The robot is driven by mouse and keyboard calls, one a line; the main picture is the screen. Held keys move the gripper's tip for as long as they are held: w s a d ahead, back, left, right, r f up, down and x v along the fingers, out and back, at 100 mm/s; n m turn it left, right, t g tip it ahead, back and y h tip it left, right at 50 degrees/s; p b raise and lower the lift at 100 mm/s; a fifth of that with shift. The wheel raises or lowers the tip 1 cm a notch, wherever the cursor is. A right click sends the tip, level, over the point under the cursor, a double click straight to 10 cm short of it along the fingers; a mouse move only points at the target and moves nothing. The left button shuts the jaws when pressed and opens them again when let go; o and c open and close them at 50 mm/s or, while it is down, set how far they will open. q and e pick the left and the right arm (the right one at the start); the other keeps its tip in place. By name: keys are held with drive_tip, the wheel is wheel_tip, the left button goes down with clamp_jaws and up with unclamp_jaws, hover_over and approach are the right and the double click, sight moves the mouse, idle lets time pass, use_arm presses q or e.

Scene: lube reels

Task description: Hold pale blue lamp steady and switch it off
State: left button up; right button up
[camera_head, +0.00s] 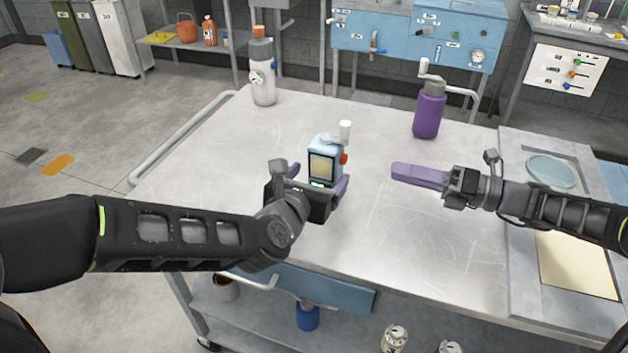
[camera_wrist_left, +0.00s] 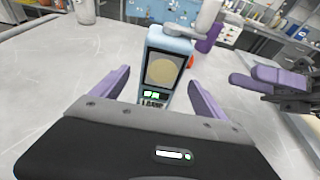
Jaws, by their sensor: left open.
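The pale blue lamp (camera_head: 323,158) stands upright near the middle of the metal table, with a pale round panel on its front, a white knob on top and a red part on its right side. It also shows in the left wrist view (camera_wrist_left: 169,65), where a green-lit label sits low on its front. My left gripper (camera_head: 320,181) is open just in front of the lamp, its purple fingers apart toward either side of the lamp's lower part. My right gripper (camera_head: 420,176) is to the right of the lamp, apart from it, pointing left; its fingers look close together, and any gap is hidden.
A purple pump bottle (camera_head: 429,112) stands behind to the right. A white bottle with an orange cap (camera_head: 262,75) stands at the back left. A grey panel (camera_head: 520,200) with a round blue plate (camera_head: 552,170) lies at the table's right. The left tabletop is clear.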

sight(321, 173)
use_arm(q)
drive_tip(key=x, duration=0.5)
drive_tip(key=shift+w, duration=0.2)
drive_tip(key=shift+c, duration=0.4)
clamp_jaws()
use_arm(e)
clamp_jaws()
idle(0.4)
idle(1.4)
